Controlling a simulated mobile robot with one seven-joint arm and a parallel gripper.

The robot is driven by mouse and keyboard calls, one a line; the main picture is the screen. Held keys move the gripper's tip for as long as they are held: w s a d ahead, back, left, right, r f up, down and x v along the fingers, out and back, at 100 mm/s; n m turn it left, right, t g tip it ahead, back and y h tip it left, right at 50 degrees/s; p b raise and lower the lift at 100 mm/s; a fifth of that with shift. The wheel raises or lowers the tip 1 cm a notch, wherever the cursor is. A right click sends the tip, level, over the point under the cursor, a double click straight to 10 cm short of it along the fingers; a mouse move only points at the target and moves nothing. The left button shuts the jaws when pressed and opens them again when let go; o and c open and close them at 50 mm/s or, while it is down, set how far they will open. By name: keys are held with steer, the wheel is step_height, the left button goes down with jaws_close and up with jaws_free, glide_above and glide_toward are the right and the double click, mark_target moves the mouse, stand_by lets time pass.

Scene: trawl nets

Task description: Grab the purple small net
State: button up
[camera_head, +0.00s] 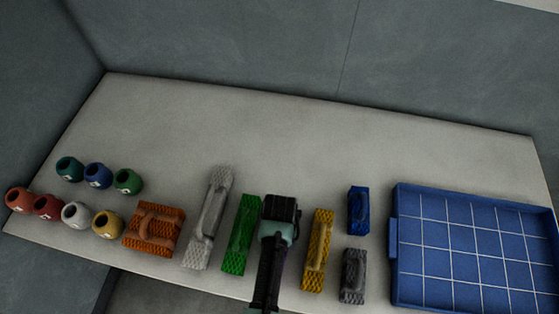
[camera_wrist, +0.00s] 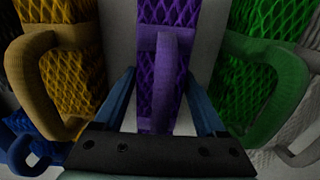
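The purple small net (camera_wrist: 165,60) stands in the middle of the wrist view, with a purple handle loop (camera_wrist: 170,75) on the side facing the camera. My gripper (camera_wrist: 160,95) is around it, with one blue-grey finger on each side of the net. A gap shows between the fingers and the net, so the gripper looks open. In the head view my gripper (camera_head: 279,212) and arm are over the spot between the green and yellow nets, and they hide the purple net there.
A green net (camera_head: 241,235) and a yellow net (camera_head: 318,250) stand close on either side. Grey, orange and blue nets, several round pots (camera_head: 96,175) and a blue gridded tray (camera_head: 397,250) are also on the table (camera_head: 300,140). The table's back is clear.

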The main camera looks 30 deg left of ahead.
jaws_close()
steer(key=shift+r, duration=0.1)
